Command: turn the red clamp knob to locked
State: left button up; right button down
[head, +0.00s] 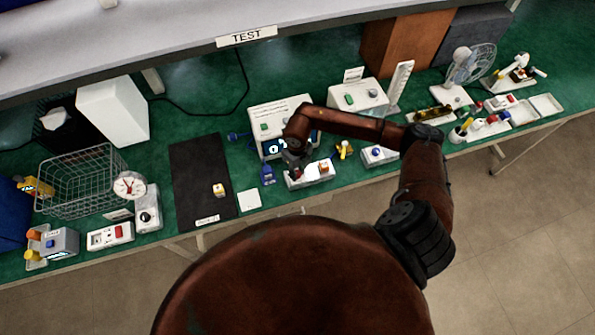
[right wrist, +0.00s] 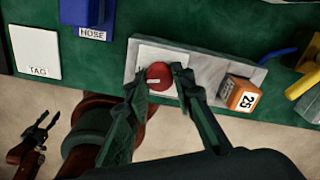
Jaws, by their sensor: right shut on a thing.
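The red clamp knob (right wrist: 158,76) sits on a white plate at the left part of a pale base block (right wrist: 208,72) in the right wrist view. A light mark shows on the knob's face. My right gripper (right wrist: 160,78) has its two fingers around the knob, one on each side, and is shut on it. In the head view my right gripper (head: 296,160) is over the left part of the base block (head: 310,178), and the arm hides the knob. An orange cube marked 25 (right wrist: 240,93) stands on the base's right part. My left gripper (right wrist: 38,140) shows at the lower left of the right wrist view, its fingers apart, away from the knob.
A yellow part (head: 343,150) stands to the right. A white control box (head: 280,120) stands behind. The black mat (head: 200,165) has free room.

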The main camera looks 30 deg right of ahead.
jog(key=shift+w+m, duration=0.1)
jog(key=shift+m, duration=1.5)
jog(key=c, duration=1.7)
grip_release()
jog(key=shift+o, duration=0.2)
jog(key=shift+r, duration=0.15)
notch_tip(320, 180, up, 12)
